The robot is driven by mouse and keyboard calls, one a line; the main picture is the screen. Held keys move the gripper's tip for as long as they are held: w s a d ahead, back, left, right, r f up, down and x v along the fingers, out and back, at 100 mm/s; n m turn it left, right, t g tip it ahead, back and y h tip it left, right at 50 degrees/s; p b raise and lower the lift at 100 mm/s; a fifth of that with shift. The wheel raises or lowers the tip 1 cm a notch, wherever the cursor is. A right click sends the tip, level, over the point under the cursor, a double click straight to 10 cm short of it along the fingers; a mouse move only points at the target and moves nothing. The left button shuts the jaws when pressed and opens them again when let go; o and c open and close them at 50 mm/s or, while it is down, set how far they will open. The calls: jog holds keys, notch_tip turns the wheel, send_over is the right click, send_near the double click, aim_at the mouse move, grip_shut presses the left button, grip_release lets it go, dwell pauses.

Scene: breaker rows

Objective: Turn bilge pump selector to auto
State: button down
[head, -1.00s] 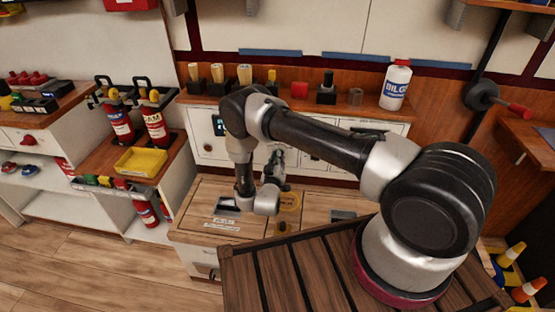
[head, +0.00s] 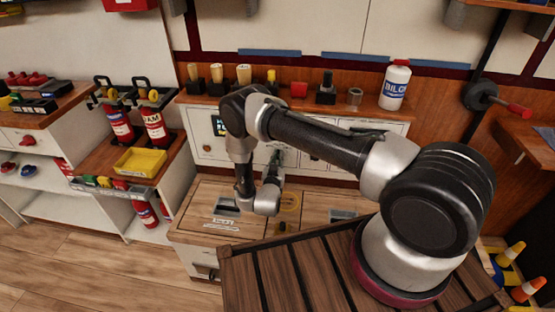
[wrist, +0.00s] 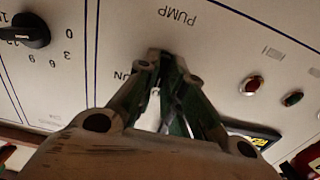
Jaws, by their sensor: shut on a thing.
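The white pump panel (wrist: 215,50) fills much of the wrist view, upside down, with the word PUMP printed on it. My gripper (wrist: 165,62) points at the panel just below that word in the picture, its fingers drawn together. It is shut on the pump selector, which the fingers hide, so its setting cannot be read. Part of a label ending in "UN" shows left of the fingertips. In the head view my gripper (head: 277,158) is against the cabinet front, partly hidden by my arm.
A black rotary knob (wrist: 27,32) with numbers is on the panel's left in the wrist view. A red lamp (wrist: 251,85) and a green lamp (wrist: 292,98) sit on the right. The BILGE bottle (head: 395,86) stands on the shelf above. A wooden-topped counter (head: 205,200) lies below.

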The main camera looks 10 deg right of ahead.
dwell(0.3)
jog(key=c, duration=1.5)
grip_release()
jog(key=v, duration=1.2)
jog(key=shift+a+f, duration=0.1)
